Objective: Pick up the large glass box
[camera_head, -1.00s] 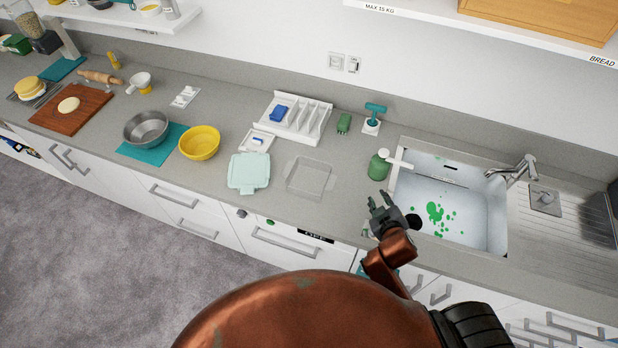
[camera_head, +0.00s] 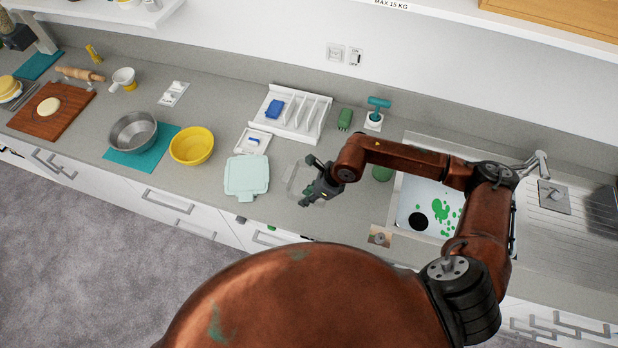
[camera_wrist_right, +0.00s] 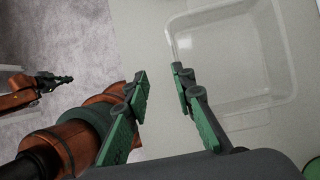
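The large glass box (camera_head: 291,178) is a clear, rectangular, open-topped container on the grey counter, between the pale teal lidded box and the sink. My right arm partly hides it in the head view. In the right wrist view the glass box (camera_wrist_right: 228,62) fills the upper right. In the right wrist view the right gripper (camera_wrist_right: 160,78) is open and empty, with one finger close to the box's left rim; contact cannot be told. My left gripper (camera_wrist_right: 57,82) shows small at left, above the floor.
A pale teal lidded box (camera_head: 246,175) stands just left of the glass box. A white rack (camera_head: 292,112) is behind. The sink (camera_head: 425,207) and a green bottle (camera_head: 382,173) are to the right, partly behind my arm. A yellow bowl (camera_head: 191,145) is farther left.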

